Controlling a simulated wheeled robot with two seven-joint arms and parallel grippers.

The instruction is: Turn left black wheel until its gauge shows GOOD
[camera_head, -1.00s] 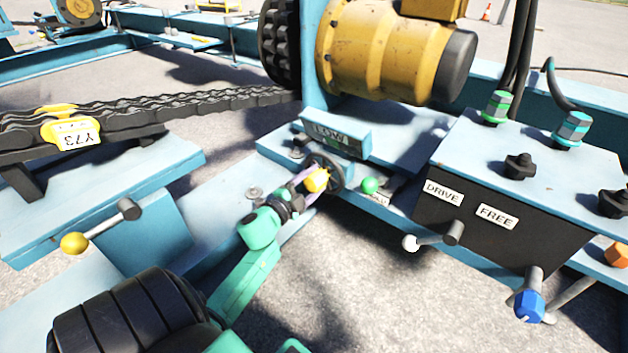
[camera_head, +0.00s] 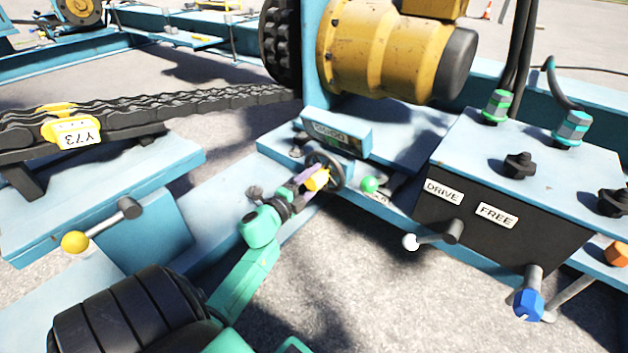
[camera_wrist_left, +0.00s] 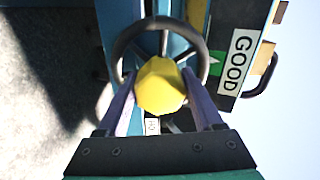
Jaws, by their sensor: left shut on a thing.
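The left black wheel (camera_head: 337,170) is a small black handwheel with a yellow hub or knob (camera_head: 318,180) facing my arm. In the left wrist view the wheel (camera_wrist_left: 118,50) shows as a black ring behind the faceted yellow knob (camera_wrist_left: 160,88). My left gripper (camera_head: 312,178) is shut on the yellow knob, one purple finger on each side of it. The gauge (camera_head: 330,134) sits just above the wheel. In the left wrist view the gauge (camera_wrist_left: 234,62) reads GOOD, with green beside the word. My right gripper is not in view.
A green ball knob (camera_head: 369,185) is close right of the wheel. A black box (camera_head: 480,210) with DRIVE and FREE labels and a white-tipped lever (camera_head: 411,242) stands farther right. A yellow ball lever (camera_head: 75,242) and a chain (camera_head: 180,105) are at left.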

